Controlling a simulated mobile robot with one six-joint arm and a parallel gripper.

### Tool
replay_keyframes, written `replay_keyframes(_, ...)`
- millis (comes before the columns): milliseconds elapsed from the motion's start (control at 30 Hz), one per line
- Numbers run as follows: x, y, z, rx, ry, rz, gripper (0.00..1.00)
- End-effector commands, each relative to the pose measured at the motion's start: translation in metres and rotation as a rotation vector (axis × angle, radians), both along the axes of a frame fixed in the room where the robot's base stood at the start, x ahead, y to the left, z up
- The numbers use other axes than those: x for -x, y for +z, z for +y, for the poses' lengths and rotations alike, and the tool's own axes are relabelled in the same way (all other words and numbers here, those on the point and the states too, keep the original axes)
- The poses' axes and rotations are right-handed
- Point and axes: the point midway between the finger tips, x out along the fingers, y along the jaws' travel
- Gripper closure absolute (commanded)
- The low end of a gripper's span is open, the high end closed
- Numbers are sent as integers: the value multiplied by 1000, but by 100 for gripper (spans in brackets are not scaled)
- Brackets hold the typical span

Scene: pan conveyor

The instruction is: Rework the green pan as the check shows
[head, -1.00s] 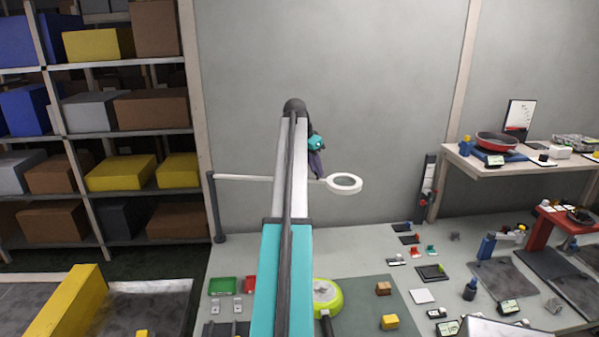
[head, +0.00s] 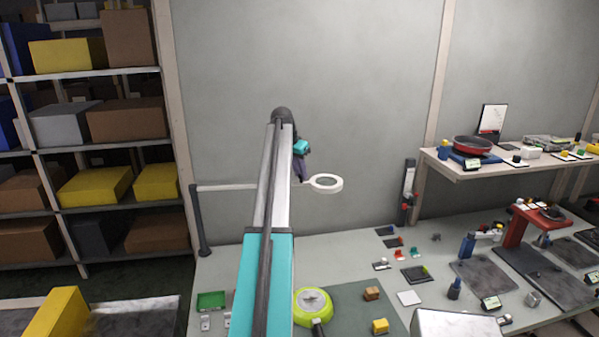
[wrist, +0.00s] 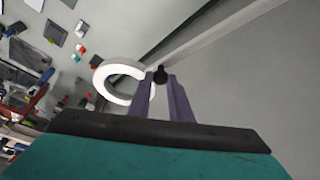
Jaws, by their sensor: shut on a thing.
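The green pan (head: 299,312) lies on the bench, on or beside a dark green mat, with its dark handle toward me and a light disc-like inside. My arm partly covers its left side. My gripper (head: 299,172) is raised well above the bench, beyond the pan and left of a white ring lamp. In the wrist view, my gripper's purple fingers (wrist: 160,82) are shut on a small black part (wrist: 160,74), which sticks out past the tips. I cannot tell what this part is.
The white ring lamp (head: 325,183) on its arm is close to my gripper. A green tray (head: 211,301) is left of my arm. A red pan (head: 472,145) stands on the raised shelf at right.

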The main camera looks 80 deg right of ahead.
Motion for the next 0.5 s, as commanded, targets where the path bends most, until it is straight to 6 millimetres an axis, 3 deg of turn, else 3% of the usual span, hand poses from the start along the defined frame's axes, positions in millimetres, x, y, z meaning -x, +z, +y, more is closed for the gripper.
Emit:
replay_keyframes(33, -3, 3, -5, 14, 5, -5, 80)
replay_keyframes(133, -3, 3, -5, 14, 5, -5, 63)
replay_keyframes(500, -1, 3, -3, 10, 2, -4, 63)
